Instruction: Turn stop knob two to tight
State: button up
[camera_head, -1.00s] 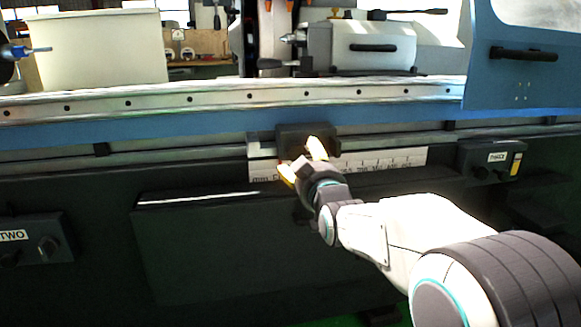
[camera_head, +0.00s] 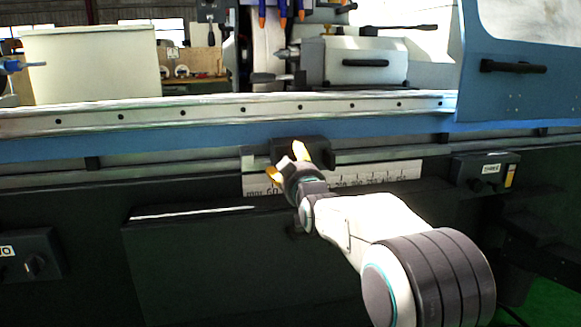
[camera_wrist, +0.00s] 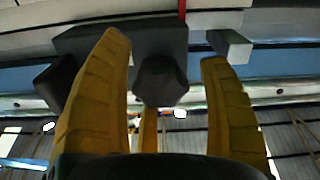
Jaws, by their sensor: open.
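The stop block labelled TWO sits at the far left edge of the head view, with its label cut to the last letter. Its dark knob (camera_head: 36,265) faces me, well left of my gripper. My gripper (camera_head: 286,161) has yellow fingers, open, in front of a dark block (camera_head: 318,151) on the machine's rail. In the wrist view, a dark faceted knob (camera_wrist: 160,82) on a dark block (camera_wrist: 80,42) shows between the spread fingers of my gripper (camera_wrist: 165,52). I cannot tell whether any finger touches it. No label shows on this block.
A white scale (camera_head: 375,175) runs along the rail behind my arm. A block labelled THREE (camera_head: 485,171) is at the right. A dark panel (camera_head: 200,265) juts out below the rail. The blue grinder table (camera_head: 200,143) lies above.

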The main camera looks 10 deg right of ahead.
dwell(0.3)
jog(key=c, duration=1.2)
